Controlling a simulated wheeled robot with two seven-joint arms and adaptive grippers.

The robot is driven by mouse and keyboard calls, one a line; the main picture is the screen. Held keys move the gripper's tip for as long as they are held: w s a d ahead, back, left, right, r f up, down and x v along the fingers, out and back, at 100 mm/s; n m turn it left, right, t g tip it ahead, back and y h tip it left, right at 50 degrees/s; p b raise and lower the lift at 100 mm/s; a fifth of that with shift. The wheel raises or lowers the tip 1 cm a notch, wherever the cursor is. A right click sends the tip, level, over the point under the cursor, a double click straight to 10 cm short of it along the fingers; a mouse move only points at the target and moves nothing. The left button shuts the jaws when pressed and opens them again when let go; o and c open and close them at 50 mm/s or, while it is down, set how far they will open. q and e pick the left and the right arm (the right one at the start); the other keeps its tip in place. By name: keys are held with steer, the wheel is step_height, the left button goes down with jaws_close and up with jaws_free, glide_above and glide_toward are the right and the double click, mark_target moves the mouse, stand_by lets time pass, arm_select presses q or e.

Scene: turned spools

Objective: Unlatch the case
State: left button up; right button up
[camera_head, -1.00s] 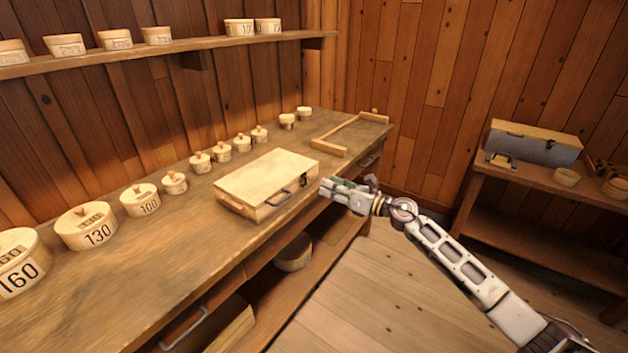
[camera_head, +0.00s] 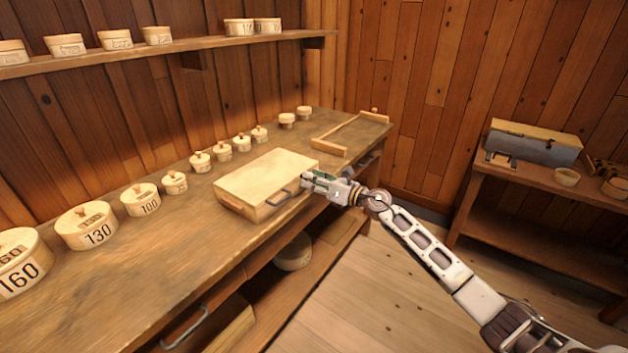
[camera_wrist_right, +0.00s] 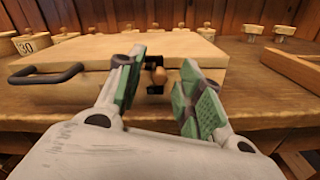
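The case (camera_head: 262,176) is a flat pale wooden box with a closed lid on the workbench. A dark handle (camera_head: 279,197) is on its front; the handle also shows at the left in the right wrist view (camera_wrist_right: 46,73). The latch (camera_wrist_right: 158,75), a wooden knob on a dark plate, is on the case front in the right wrist view. My right gripper (camera_head: 306,180) is at the right end of the case front. In the wrist view its green-padded fingers (camera_wrist_right: 155,88) are open, one on each side of the latch. Contact cannot be told. My left gripper is not in view.
Several round numbered boxes (camera_head: 86,226) line the back of the workbench (camera_head: 150,262). A wooden frame (camera_head: 349,133) lies right of the case. A grey toolbox (camera_head: 534,146) stands on a separate side table at the right. The floor between is clear.

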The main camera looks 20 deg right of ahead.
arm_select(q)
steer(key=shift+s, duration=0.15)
arm_select(e)
steer(key=shift+c, duration=0.3)
steer(key=c, duration=0.7)
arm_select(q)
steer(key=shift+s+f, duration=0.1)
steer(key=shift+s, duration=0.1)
arm_select(e)
jaws_close()
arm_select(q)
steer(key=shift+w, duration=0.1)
